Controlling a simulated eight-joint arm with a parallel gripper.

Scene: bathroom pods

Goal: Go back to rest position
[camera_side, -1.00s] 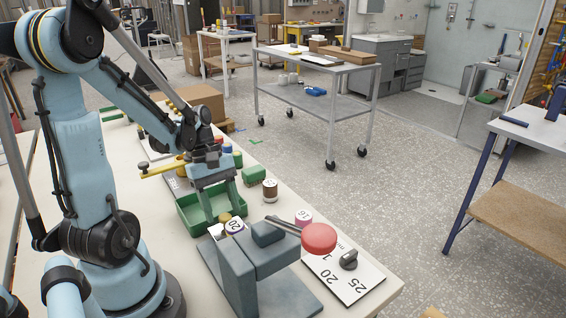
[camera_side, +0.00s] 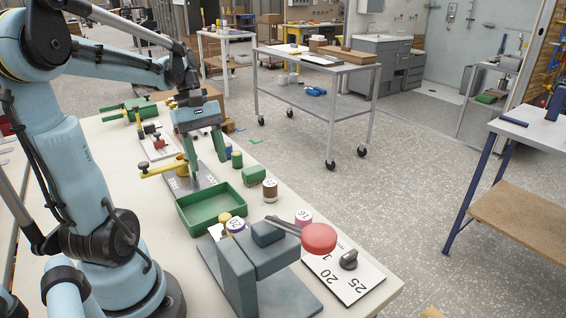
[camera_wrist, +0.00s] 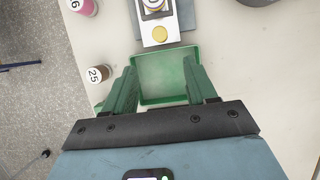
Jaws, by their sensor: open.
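My gripper (camera_side: 208,162) is open, with its two green fingers pointing down, raised above the bench behind the green tray (camera_side: 230,214). Nothing shows between the fingers. In the wrist view the gripper (camera_wrist: 162,85) has its fingers spread on either side of the empty-looking tray (camera_wrist: 165,101). My arm reaches in from the left in the side view.
A grey press with a red knob (camera_side: 319,238) stands at the bench's front. Beside it lies a white numbered board (camera_side: 345,278). A brown-and-white cylinder (camera_side: 270,190), a green block (camera_side: 254,175) and a yellow-handled clamp (camera_side: 160,170) stand near the tray. A wheeled cart (camera_side: 315,62) is beyond the bench.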

